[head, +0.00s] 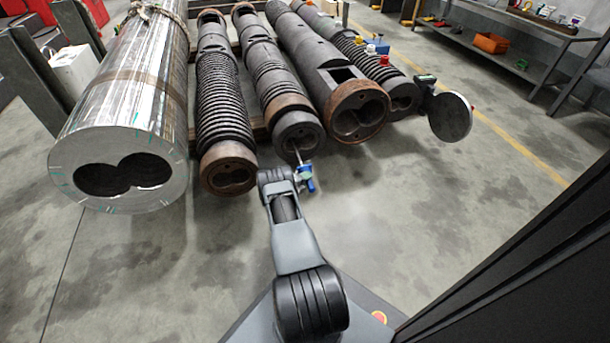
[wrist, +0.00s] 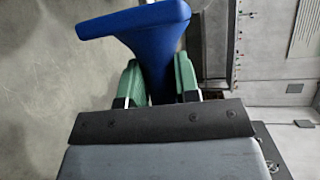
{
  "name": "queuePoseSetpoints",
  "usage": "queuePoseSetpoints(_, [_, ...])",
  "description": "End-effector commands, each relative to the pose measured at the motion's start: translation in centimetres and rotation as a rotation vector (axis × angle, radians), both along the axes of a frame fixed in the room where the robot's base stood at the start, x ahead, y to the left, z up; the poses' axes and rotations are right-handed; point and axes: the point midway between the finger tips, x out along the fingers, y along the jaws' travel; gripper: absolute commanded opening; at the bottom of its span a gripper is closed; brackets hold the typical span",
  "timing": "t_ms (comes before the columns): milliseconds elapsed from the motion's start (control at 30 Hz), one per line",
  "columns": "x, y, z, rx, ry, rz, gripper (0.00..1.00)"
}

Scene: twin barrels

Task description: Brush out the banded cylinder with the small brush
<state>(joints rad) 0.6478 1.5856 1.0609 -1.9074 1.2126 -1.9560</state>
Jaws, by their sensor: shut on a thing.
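My gripper (head: 303,174) is shut on the blue handle of the small brush (head: 309,185). In the wrist view the green fingers of my gripper (wrist: 158,75) press on both sides of the blue handle (wrist: 135,22). A thin rod runs from the handle to the front face of a dark ribbed cylinder with a rust-brown band (head: 289,103). The rod's far end meets the bore opening; bristles do not show, and I cannot tell how deep it reaches. A large shiny cylinder with a tan band (head: 140,85) lies at the left.
Other dark cylinders lie alongside, one at the left (head: 222,100) and one at the right (head: 320,60). A round grey disc (head: 450,117) stands out at the right. A workbench with an orange bin (head: 491,43) is at the back right. The front floor is clear.

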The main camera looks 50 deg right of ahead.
Motion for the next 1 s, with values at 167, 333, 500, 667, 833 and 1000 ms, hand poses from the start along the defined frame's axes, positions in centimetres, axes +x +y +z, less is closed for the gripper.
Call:
queuePoseSetpoints(167, [-0.2, 0.2, 0.1, -0.001, -0.002, 0.0, 0.06])
queuePoseSetpoints(333, [-0.2, 0.2, 0.0, -0.001, -0.002, 0.0, 0.06])
queuePoseSetpoints(500, [-0.3, 0.2, 0.1, -0.001, -0.002, 0.0, 0.06])
queuePoseSetpoints(667, [-1.0, 0.7, 0.2, 0.0, 0.001, -0.001, 0.06])
queuePoseSetpoints(833, [-1.9, 1.4, 0.2, 0.0, 0.001, -0.001, 0.06])
queuePoseSetpoints(1000, [-2.8, 2.0, 0.2, 0.0, 0.001, 0.0, 0.06])
